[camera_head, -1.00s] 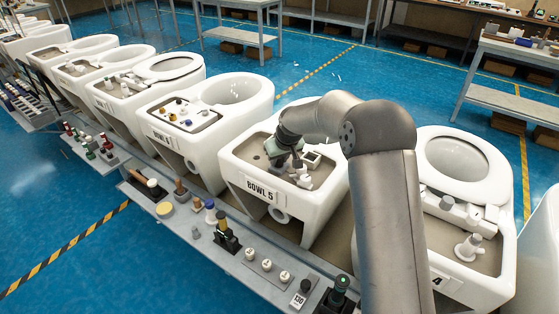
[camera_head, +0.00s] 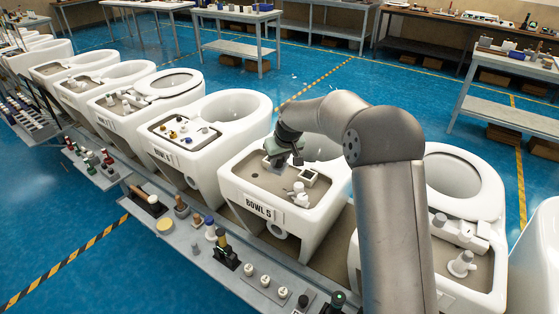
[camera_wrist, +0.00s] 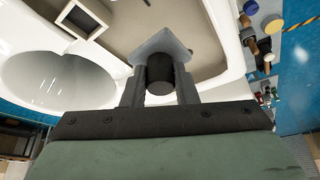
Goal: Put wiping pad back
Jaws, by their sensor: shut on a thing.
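My gripper (camera_wrist: 158,88) is shut on a dark cylindrical knob. The knob stands on a grey angular plate, which appears to be the wiping pad (camera_wrist: 160,44). In the head view my gripper (camera_head: 283,152) is over the back part of bowl 5's deck (camera_head: 240,175). The pad shows there only as a small grey shape under the fingers. I cannot tell whether it touches the deck. A square pale frame with a dark centre (camera_head: 308,178) sits on the deck right of my gripper; it also shows in the wrist view (camera_wrist: 84,18).
A white fitting (camera_head: 299,196) stands on the deck near the front. A grey rail shelf (camera_head: 190,240) runs in front of the bowls, with a round yellow disc (camera_head: 164,225), several bottles and knobs. Neighbouring toilets stand close on both sides.

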